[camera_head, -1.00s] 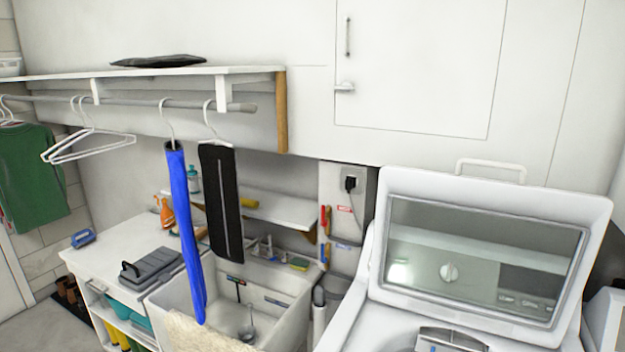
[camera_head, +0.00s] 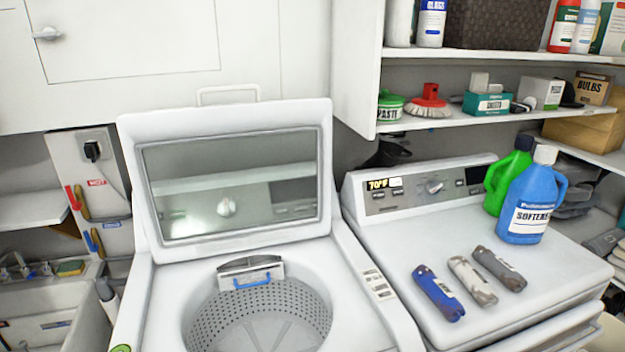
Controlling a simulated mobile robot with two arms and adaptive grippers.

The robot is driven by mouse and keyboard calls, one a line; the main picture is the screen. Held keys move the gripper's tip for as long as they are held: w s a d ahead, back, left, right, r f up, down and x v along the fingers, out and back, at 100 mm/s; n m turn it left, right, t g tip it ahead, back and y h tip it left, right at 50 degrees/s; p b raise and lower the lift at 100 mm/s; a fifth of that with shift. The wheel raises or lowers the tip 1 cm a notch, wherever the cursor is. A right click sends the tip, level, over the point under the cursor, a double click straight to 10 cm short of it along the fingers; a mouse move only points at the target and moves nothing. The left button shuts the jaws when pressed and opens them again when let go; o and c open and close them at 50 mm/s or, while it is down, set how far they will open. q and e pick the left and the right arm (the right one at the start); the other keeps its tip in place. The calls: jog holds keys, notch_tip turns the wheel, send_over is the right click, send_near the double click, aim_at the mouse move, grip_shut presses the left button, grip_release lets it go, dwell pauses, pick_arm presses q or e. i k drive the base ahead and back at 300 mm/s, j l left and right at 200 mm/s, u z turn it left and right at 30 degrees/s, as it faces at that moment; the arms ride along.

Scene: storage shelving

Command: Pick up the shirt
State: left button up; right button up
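No shirt that I can clearly make out is in view now. Three short rolled or cylindrical items lie side by side on the dryer top (camera_head: 400,250): a blue one (camera_head: 438,293), a grey-and-white mottled one (camera_head: 473,280) and a dark grey one (camera_head: 499,268). I cannot tell whether any is a rolled shirt. Neither of my grippers shows in the head view.
The top-loading washer (camera_head: 137,290) stands with its lid (camera_head: 228,125) raised and drum (camera_head: 258,316) visible. A green jug (camera_head: 506,178) and blue softener jug (camera_head: 530,205) stand on the dryer. Shelves (camera_head: 470,121) hold supplies above. A sink (camera_head: 40,330) is at lower left.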

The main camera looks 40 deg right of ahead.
aim_at(436, 288)
jog(key=z, duration=2.2)
